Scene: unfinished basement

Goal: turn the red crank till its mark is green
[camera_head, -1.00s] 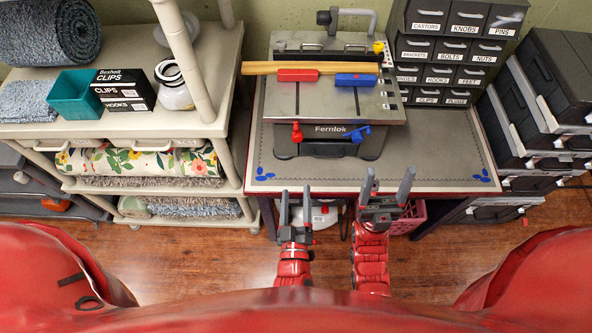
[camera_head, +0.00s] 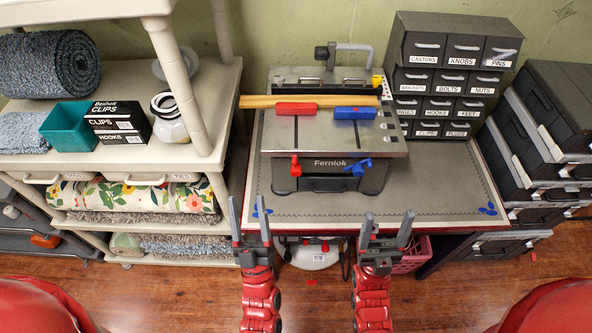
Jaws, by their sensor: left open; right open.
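The red crank (camera_head: 295,166) is on the left of the front face of a grey bench machine labelled Fernlok (camera_head: 330,176). A blue crank (camera_head: 357,167) is on the same face to its right. The red crank's mark is too small to make out. My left gripper (camera_head: 250,216) is open and empty at the table's front left edge, below and left of the red crank and apart from it. My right gripper (camera_head: 387,226) is open and empty at the front edge, below and right of the blue crank.
The machine stands on a grey-topped table (camera_head: 440,200) with a wooden strip (camera_head: 262,102), a red block (camera_head: 296,109) and a blue block (camera_head: 355,113) on it. A drawer cabinet (camera_head: 428,98) stands behind right; a shelf with a post (camera_head: 190,95) is left. The tabletop's front is clear.

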